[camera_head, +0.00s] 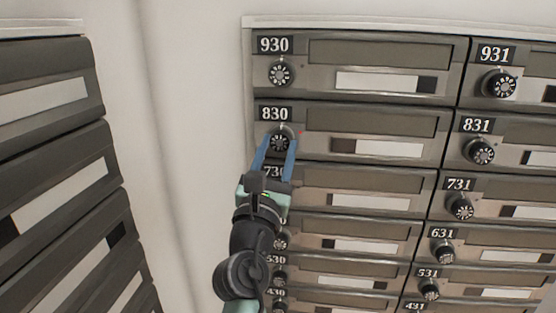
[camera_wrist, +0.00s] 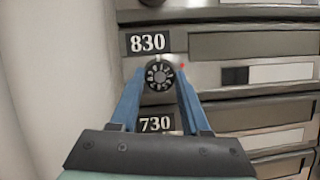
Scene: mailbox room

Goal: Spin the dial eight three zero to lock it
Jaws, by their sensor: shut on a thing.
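The dial of box 830 (camera_head: 279,143) is a round black knob with white digits, below the 830 label on a grey mailbox door. It also shows in the wrist view (camera_wrist: 159,76), facing the camera. My gripper (camera_head: 279,146) has blue fingers, one on each side of this dial, and is shut on it. The fingers show in the wrist view (camera_wrist: 160,82) with their tips at the dial's left and right edges. A small red dot lies just right of the dial. The box 830 door (camera_head: 372,122) looks flush with its neighbours.
The 930 box dial (camera_head: 280,73) is above and the 831 dial (camera_head: 481,151) is to the right. The 730 label (camera_wrist: 155,123) lies below, partly covered by my gripper in the head view. Another bank of boxes (camera_head: 50,95) stands at the left, with bare wall between.

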